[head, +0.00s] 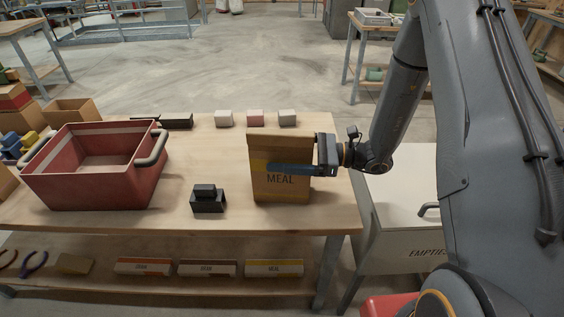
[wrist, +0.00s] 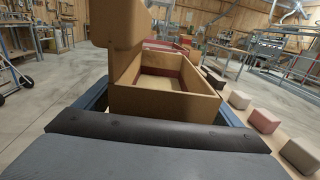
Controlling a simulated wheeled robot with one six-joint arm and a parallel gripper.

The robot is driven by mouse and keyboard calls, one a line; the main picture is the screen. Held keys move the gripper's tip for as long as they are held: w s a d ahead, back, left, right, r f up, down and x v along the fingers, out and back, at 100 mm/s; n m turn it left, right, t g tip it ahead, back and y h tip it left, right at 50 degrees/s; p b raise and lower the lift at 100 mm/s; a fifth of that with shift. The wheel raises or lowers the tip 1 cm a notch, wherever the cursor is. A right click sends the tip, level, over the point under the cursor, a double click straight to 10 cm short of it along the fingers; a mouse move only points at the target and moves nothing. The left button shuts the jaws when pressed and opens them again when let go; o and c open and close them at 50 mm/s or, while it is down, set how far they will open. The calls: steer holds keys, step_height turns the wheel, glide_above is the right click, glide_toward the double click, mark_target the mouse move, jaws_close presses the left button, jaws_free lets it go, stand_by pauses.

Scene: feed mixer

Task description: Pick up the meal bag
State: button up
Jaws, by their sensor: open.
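The meal bag (head: 282,188) is a brown paper bag marked MEAL, standing upright on the wooden table near its right edge. My gripper (head: 277,163) reaches in from the right with its jaws open. One blue finger lies across the bag's front, just above the label; the other finger is hidden behind the bag in the head view. In the wrist view the bag's open top (wrist: 165,100) shows between the two blue fingers, with a raised brown flap at its left. The fingers are around the bag; I cannot tell whether they touch it.
A small black block-shaped fixture (head: 207,201) sits left of the bag. Three small blocks (head: 255,118) line the far edge. A white EMPTIES bin (head: 400,215) stands right of the table.

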steer(key=c, duration=2)
